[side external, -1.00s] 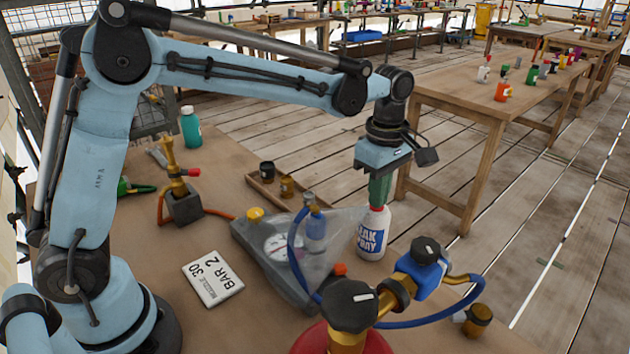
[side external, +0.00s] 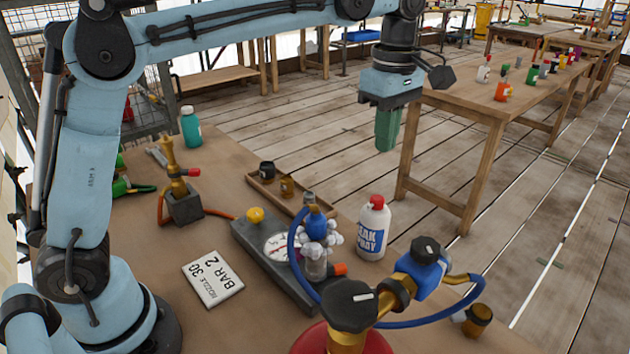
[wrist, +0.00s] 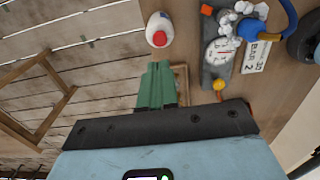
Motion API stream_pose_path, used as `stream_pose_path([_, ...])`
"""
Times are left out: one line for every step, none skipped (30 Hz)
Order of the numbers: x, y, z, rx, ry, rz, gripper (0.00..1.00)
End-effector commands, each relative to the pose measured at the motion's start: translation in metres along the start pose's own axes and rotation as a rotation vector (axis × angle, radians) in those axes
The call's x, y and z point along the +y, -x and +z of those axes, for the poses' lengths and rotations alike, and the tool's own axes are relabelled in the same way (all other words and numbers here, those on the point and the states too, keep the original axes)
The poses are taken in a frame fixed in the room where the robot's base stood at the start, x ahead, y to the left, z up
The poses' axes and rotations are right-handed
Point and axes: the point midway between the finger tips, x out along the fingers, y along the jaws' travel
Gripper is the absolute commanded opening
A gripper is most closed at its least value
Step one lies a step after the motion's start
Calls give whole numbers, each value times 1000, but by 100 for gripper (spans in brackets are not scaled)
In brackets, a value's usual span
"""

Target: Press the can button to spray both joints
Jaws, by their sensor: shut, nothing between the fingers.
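The leak spray can (side external: 373,228), white with a red button on top and a blue label, stands upright near the table's far right edge. It also shows in the wrist view (wrist: 158,28). White foam (side external: 318,235) clings around a joint of the blue and metal fitting (side external: 313,262) on the grey gauge block (side external: 272,262). The foam shows in the wrist view too (wrist: 243,10). A second joint is hard to make out. My gripper (side external: 386,145), with green fingers, is shut and empty. It is above the can and apart from it.
A valve with black knobs and a blue hose (side external: 425,250) stands in front of the block. A white card reading "BAR 2" (side external: 212,278), a brass burner (side external: 180,190), a teal bottle (side external: 191,128) and a wooden tray (side external: 285,195) are on the table.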

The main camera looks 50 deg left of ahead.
Motion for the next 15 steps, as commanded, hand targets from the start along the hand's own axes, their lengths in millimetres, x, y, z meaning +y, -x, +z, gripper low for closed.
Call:
stream_pose_path([0, 7, 0, 0, 0, 0, 0])
stream_pose_path([0, 10, 0, 0, 0, 0, 0])
stream_pose_path([0, 14, 0, 0, 0, 0, 0])
stream_pose_path([0, 16, 0, 0, 0, 0, 0])
stream_pose_path([0, 18, 0, 0, 0, 0, 0])
stream_pose_path([0, 20, 0, 0, 0, 0, 0])
stream_pose_path([0, 22, 0, 0, 0, 0, 0])
stream_pose_path([0, 23, 0, 0, 0, 0, 0])
stream_pose_path([0, 24, 0, 0, 0, 0, 0])
stream_pose_path([0, 25, 0, 0, 0, 0, 0])
stream_pose_path([0, 25, 0, 0, 0, 0, 0])
stream_pose_path([0, 26, 0, 0, 0, 0, 0])
stream_pose_path([0, 26, 0, 0, 0, 0, 0])
stream_pose_path([0, 26, 0, 0, 0, 0, 0])
stream_pose_path([0, 26, 0, 0, 0, 0, 0])
